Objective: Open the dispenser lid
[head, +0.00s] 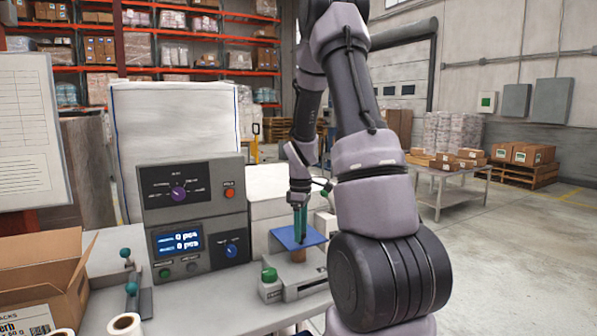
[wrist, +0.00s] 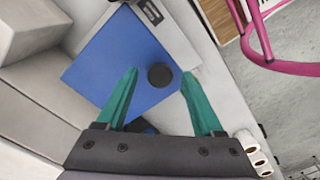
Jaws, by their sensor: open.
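A flat blue panel (head: 291,237), which looks like the dispenser lid, lies on the bench in the head view, to the right of the grey control box. In the wrist view the blue panel (wrist: 110,55) fills the upper middle and carries a dark round knob (wrist: 160,77). My gripper (head: 300,238) points down over the panel in the head view. In the wrist view my gripper (wrist: 160,73) is open, its two teal fingers on either side of the knob with a gap each side. I cannot tell the fingertips' height above the panel.
The grey control box (head: 166,209) stands left of the panel. A green-topped device (head: 270,284) sits in front of it. A cardboard box (head: 40,278) and a white roll (head: 125,325) are at the left. A pink frame (wrist: 285,66) shows in the wrist view.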

